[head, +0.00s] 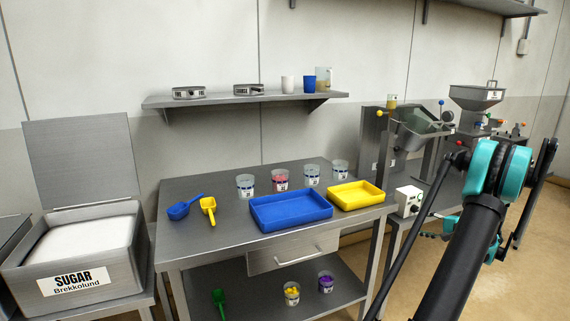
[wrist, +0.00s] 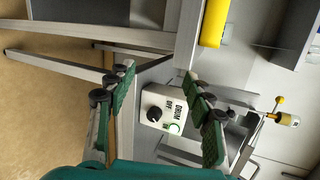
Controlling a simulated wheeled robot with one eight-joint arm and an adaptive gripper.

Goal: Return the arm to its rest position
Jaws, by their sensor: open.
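My arm (head: 468,240) rises at the right of the head view, with a black link and teal joints, in front of the machine bench. My gripper (wrist: 160,76) shows in the wrist view with its two green-padded fingers spread apart and nothing between them. Beyond the fingers is a white control box marked DRUM (wrist: 165,108) with a black knob. The gripper is hard to make out behind the arm in the head view.
The steel table (head: 215,240) holds a blue tray (head: 290,211), a yellow tray (head: 356,195), scoops and several cups. A sugar bin (head: 75,250) with a raised lid stands at left. A tilted drum machine (head: 415,125) and a hopper (head: 476,97) stand behind my arm.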

